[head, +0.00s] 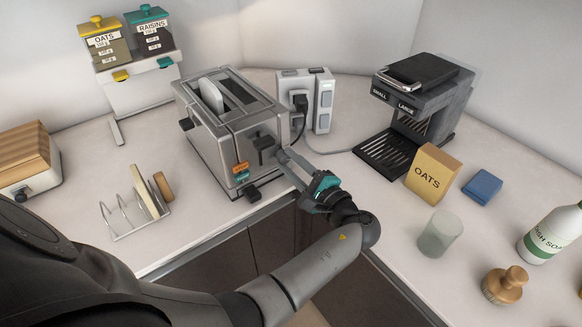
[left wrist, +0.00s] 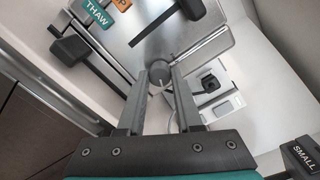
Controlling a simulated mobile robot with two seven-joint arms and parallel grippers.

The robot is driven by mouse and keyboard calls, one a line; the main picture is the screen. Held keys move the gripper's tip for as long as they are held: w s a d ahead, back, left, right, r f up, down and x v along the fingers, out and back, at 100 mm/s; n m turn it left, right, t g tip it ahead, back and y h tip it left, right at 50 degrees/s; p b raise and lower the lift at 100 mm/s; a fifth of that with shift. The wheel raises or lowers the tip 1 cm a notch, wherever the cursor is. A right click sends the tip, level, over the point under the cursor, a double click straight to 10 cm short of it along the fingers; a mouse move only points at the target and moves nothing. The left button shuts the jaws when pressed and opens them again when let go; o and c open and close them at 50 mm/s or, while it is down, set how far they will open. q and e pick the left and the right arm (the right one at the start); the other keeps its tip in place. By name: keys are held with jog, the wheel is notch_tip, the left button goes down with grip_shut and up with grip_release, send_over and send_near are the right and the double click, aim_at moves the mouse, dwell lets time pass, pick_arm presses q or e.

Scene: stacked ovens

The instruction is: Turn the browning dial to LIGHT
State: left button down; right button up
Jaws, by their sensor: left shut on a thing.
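The silver toaster (head: 232,125) stands on the counter with a slice of bread (head: 211,94) in one slot. My left gripper (head: 284,156) reaches its front face from the right. In the left wrist view, the round grey browning dial (left wrist: 160,69) sits between the tips of my left gripper (left wrist: 161,80), which is shut on it. The dial's markings and pointer are too small to read. A black lever (head: 263,149) and orange and teal buttons (head: 241,172) are beside it; the teal one reads THAW (left wrist: 97,24) in the wrist view. My right gripper is not in view.
A socket block (head: 323,101) with a plugged cord stands behind the toaster. A coffee machine (head: 423,90), an OATS box (head: 433,173) and a glass (head: 440,234) are to the right. A toast rack (head: 126,218) is to the left, near the counter's front edge.

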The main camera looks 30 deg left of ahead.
pick_arm(q)
jog(key=n+b, duration=0.3)
jog(key=n, duration=0.2)
jog(key=shift+a+n+b, duration=0.1)
jog(key=shift+n+b, duration=0.2)
jog(key=shift+b, duration=0.05)
jog(key=shift+n+b, duration=1.95)
jog(key=shift+n, duration=0.45)
jog(key=shift+r, duration=0.1)
jog(key=c, duration=0.6)
grip_release()
